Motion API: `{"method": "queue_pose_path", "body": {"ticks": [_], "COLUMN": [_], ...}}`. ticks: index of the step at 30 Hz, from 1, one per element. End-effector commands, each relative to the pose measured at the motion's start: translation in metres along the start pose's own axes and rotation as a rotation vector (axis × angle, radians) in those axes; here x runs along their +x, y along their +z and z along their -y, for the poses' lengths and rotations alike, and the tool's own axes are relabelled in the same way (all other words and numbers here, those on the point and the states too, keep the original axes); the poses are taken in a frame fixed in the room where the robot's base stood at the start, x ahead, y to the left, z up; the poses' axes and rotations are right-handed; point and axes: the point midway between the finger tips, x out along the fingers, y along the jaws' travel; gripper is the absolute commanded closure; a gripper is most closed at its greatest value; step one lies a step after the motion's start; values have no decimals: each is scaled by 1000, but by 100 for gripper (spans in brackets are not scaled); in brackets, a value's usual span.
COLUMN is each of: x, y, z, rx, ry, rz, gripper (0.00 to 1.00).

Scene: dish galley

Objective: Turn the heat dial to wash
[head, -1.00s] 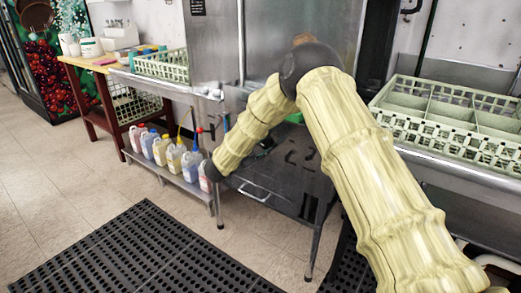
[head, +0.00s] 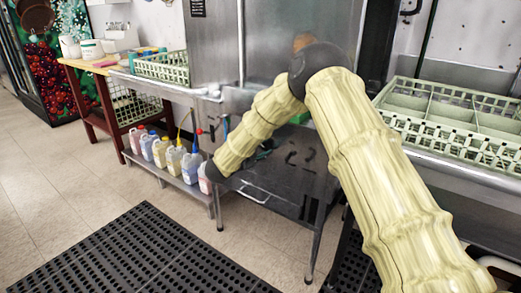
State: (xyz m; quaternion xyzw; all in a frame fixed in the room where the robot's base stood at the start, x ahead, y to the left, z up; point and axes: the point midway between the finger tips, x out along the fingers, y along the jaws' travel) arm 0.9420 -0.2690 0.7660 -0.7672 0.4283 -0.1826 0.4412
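My arm rises from the lower right, bends at a dark joint in front of the machine, and drops to a dark wrist joint near the bottles. My gripper's fingers are not visible, so its distance from any dial cannot be told.
Several jugs (head: 160,150) stand on a low shelf at left. Pale green racks sit on the left counter (head: 172,68) and right counter (head: 455,118). Black perforated mats (head: 140,255) lie on the tiled floor. Open floor (head: 60,190) is at left.

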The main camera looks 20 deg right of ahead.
Motion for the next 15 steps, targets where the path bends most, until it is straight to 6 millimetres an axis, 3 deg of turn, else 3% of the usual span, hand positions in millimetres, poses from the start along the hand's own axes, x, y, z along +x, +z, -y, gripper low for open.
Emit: {"method": "queue_pose_path", "body": {"ticks": [1, 3, 15], "x": [1, 1, -4], "y": [-1, 0, 1], "z": [-2, -2, 0], "rx": [-2, -2, -1], "ry": [3, 2, -1], "rz": [-3, -2, 2], "gripper": [56, 44, 43]}}
